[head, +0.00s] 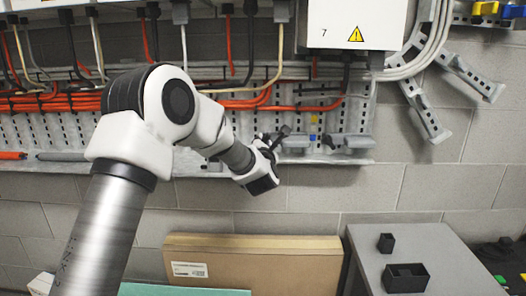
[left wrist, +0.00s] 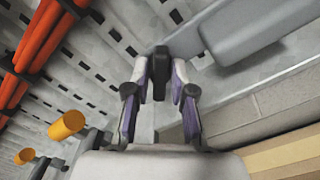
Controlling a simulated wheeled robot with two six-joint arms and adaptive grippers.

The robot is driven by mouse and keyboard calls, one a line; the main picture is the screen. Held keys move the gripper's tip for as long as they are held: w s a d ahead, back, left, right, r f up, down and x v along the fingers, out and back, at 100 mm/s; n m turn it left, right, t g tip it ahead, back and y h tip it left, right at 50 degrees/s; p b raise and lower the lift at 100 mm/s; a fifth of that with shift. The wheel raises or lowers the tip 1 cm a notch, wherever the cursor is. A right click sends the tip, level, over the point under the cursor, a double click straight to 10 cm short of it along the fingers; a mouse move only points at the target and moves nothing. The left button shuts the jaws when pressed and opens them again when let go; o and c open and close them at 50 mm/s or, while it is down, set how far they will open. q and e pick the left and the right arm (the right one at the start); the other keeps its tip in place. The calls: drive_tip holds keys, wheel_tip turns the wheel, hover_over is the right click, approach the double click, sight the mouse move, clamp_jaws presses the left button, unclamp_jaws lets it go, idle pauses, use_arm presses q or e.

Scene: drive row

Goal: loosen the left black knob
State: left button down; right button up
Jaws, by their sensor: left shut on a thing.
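In the left wrist view the left black knob (left wrist: 160,62) stands between the two fingers of my left gripper (left wrist: 160,90), in front of the grey perforated tray. The fingers are closed in on it from both sides. In the head view my left gripper (head: 270,148) reaches the tray from the left, beside a grey block (head: 296,142); the knob is largely hidden by the gripper there. Another dark knob (head: 328,141) shows farther right, by a second grey block (head: 357,142). My right gripper is not in view.
Orange cables (head: 262,101) run along the tray above the gripper. A white cabinet (head: 350,20) hangs above. Orange-yellow round pieces (left wrist: 66,125) show at lower left in the wrist view. A cardboard box (head: 255,258) and a grey table (head: 440,250) stand below.

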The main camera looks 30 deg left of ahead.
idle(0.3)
use_arm(q)
drive_tip(key=c, duration=1.2)
unclamp_jaws()
drive_tip(key=v, duration=1.2)
drive_tip(key=shift+f, duration=0.1)
